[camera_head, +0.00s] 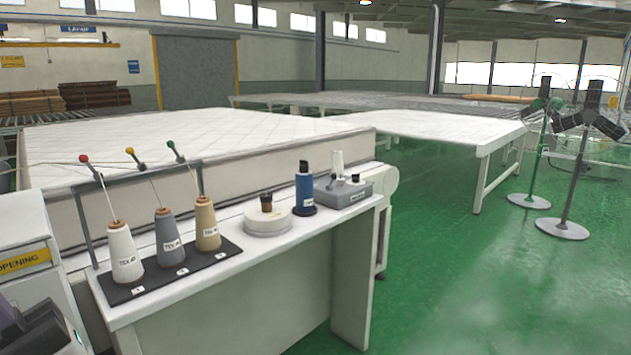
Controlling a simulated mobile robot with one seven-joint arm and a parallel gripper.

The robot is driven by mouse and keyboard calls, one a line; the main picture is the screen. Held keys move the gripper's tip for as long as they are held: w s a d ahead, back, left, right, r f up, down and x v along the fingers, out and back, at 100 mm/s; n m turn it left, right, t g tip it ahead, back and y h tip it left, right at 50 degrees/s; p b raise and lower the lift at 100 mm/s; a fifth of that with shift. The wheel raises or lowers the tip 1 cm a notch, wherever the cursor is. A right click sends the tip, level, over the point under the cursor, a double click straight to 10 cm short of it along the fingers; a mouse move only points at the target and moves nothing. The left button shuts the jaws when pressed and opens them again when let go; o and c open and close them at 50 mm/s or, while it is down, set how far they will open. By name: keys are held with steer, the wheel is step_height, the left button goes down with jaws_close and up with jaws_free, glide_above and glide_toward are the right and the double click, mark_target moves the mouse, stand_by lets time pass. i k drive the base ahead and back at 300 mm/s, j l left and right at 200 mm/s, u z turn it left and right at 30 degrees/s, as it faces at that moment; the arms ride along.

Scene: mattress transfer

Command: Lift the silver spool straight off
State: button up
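The silver spool reads as the grey thread cone (169,235) in the middle of a row of three. It stands upright on a black base strip (140,290) with numbered labels, and carries a white label. A white cone (122,250) stands close on its left and a tan cone (207,222) close on its right. A thread runs from the grey cone's tip up towards the guide with the yellow end (130,151). My gripper is not clearly seen; only a dark part, possibly of my arm, shows at the bottom left corner.
A grey rail frame (87,225) with red, yellow and green guide ends rises behind the cones. A mattress (200,150) lies behind.

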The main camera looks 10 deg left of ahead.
mark_target(340, 183)
steer(key=i+l+u, duration=0.35)
steer(key=l, duration=0.3)
steer(key=i+l, duration=0.15)
steer(key=i, duration=0.2)
steer(key=i+l+u, duration=0.1)
steer(key=i, duration=0.2)
